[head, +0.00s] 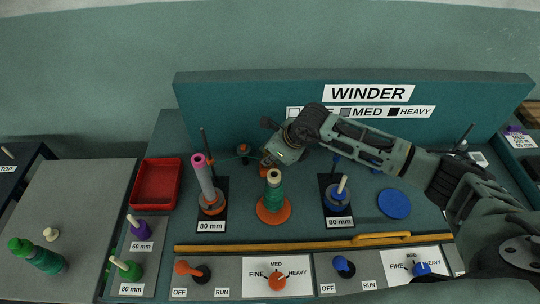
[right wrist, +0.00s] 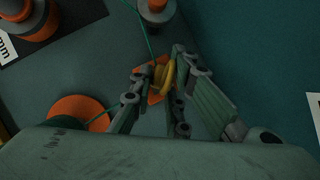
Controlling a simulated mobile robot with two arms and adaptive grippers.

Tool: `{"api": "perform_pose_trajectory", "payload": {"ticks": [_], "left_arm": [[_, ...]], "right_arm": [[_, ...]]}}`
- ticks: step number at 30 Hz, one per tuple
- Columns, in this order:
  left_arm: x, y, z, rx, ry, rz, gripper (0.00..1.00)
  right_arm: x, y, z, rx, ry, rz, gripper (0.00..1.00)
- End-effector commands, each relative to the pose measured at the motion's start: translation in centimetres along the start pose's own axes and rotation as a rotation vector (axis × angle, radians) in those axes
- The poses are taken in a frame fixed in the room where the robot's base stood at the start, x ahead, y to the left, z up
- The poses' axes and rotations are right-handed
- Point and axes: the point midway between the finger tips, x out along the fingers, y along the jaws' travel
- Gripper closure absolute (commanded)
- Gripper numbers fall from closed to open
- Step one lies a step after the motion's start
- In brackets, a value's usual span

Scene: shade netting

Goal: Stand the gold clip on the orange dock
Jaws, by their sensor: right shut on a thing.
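My right gripper (right wrist: 163,80) is shut on the gold clip (right wrist: 168,74), a small yellow loop between its fingertips in the right wrist view. The orange dock (right wrist: 152,92) shows just under and beside the clip; I cannot tell whether the two touch. Green thread runs from the green spool's side to the fingers and on past an orange post. In the head view my right gripper (head: 282,157) reaches in front of the winder panel, and a bit of the dock (head: 265,171) shows below it. The clip is hidden there. My left gripper is not in view.
A green cone spool (head: 274,196) stands on an orange disc (head: 272,215) just in front of the gripper. A yellow bar (head: 310,242) and several switches line the front.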

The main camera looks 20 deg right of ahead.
Motion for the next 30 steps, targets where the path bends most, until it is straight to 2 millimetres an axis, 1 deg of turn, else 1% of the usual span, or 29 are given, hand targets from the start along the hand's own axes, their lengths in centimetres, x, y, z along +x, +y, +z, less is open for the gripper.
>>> {"api": "perform_pose_trajectory", "payload": {"ticks": [2,3,9,17,20,22,26,30], "left_arm": [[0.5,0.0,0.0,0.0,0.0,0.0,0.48],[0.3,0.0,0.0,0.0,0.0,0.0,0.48],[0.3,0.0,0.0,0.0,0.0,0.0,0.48],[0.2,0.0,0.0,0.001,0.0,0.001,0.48],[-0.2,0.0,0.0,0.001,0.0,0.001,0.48],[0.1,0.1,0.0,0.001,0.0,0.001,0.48],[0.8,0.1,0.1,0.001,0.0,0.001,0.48],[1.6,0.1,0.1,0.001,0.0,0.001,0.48]], "right_arm": [[0.4,0.0,-0.2,0.0,0.0,0.0,1.0],[0.2,0.0,-0.1,0.0,0.0,0.0,0.82],[0.2,0.0,-0.1,0.001,0.0,0.0,0.66],[0.1,0.0,-0.1,0.001,0.0,0.0,0.66],[-0.2,0.0,0.1,0.001,0.0,0.0,0.66],[-0.6,-0.1,0.0,0.0,-0.001,-0.002,0.66],[-2.6,-0.1,0.0,-0.002,-0.003,-0.003,0.66],[-5.8,-0.1,-0.1,-0.002,-0.003,-0.004,0.66]]}}
